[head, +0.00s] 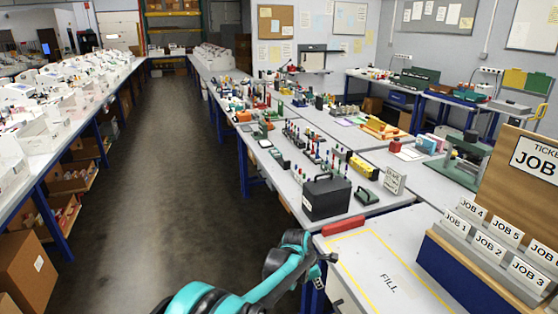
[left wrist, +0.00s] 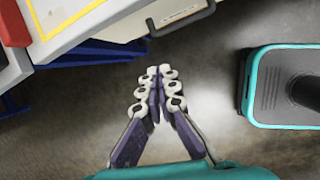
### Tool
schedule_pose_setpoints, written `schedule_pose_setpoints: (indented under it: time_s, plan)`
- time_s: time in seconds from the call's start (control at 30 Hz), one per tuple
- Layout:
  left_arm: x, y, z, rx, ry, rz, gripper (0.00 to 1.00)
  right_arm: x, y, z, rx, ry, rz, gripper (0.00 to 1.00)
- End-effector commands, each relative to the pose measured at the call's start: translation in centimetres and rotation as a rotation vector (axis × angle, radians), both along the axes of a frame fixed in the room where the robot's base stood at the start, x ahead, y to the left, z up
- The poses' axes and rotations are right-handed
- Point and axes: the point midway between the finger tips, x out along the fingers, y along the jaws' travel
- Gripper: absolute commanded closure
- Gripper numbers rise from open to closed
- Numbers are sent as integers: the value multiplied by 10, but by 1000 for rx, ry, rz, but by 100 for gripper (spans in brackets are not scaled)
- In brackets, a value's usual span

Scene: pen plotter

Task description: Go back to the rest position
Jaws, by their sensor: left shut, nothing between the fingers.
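My left arm reaches in from the bottom of the head view, teal and dark grey. Its gripper (head: 326,258) is small there, beside the front left edge of the near table with the yellow outline. In the left wrist view my left gripper (left wrist: 159,72) has its fingertips together, with nothing between them. It hangs over bare floor, apart from the table edge. My right arm and gripper are not in view.
The near table (head: 373,262) bears a "FILL" outline, and a red block (head: 344,225) lies at its edge. A job-card rack (head: 484,250) stands at right. A black box (head: 327,197) sits on the bench beyond. The aisle floor (head: 178,150) is clear.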

Motion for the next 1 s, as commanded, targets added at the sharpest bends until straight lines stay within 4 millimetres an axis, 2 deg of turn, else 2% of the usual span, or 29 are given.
schedule_pose_setpoints:
  time_s: [0.03, 0.2, 0.33, 0.5, 0.7, 0.9, 1.0]
  plan:
    - [-6, 21, 23, 21, -43, -53, 100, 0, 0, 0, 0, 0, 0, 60]
    - [-35, 88, 85, 126, -209, -295, 100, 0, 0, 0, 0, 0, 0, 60]
    - [-67, 138, 121, 226, -322, -480, 100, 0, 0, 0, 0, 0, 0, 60]
    - [-120, 197, 150, 379, -445, -728, 100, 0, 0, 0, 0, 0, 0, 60]
    - [-190, 255, 160, 583, -549, -1027, 100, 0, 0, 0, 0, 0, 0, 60]
    - [-252, 298, 146, 784, -594, -1311, 100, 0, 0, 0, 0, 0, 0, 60]
    - [-272, 310, 137, 856, -600, -1416, 100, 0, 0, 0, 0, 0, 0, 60]
